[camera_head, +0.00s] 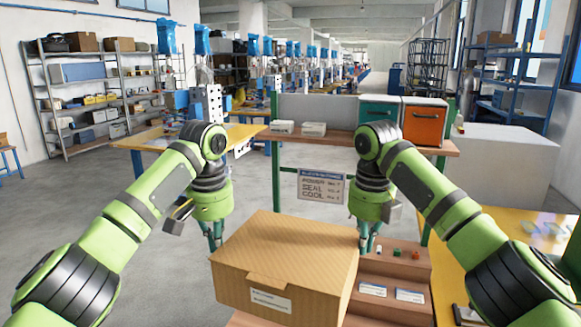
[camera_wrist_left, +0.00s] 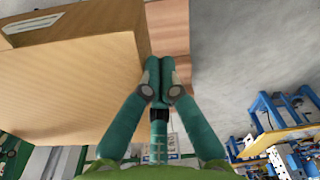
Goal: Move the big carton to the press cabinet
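The big carton (camera_head: 285,262) is brown, closed, with a white label on its front, and stands on a brown wooden surface (camera_head: 390,262) in front of me. It also shows in the left wrist view (camera_wrist_left: 75,80). My left gripper (camera_head: 215,240) points down at the carton's left side. In the left wrist view its fingertips (camera_wrist_left: 160,75) are together with nothing between them, beside the carton wall. My right gripper (camera_head: 367,240) points down at the carton's right far corner; its tips are partly hidden. A teal cabinet (camera_head: 379,112) and an orange-fronted cabinet (camera_head: 424,122) stand on the bench behind; neither is marked as the press cabinet.
Small coloured parts (camera_head: 397,252) and white labels (camera_head: 372,289) lie on the steps right of the carton. A sign (camera_head: 322,187) hangs below the back bench (camera_head: 340,143). A yellow table (camera_head: 480,260) stands at right. Grey floor is open at left.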

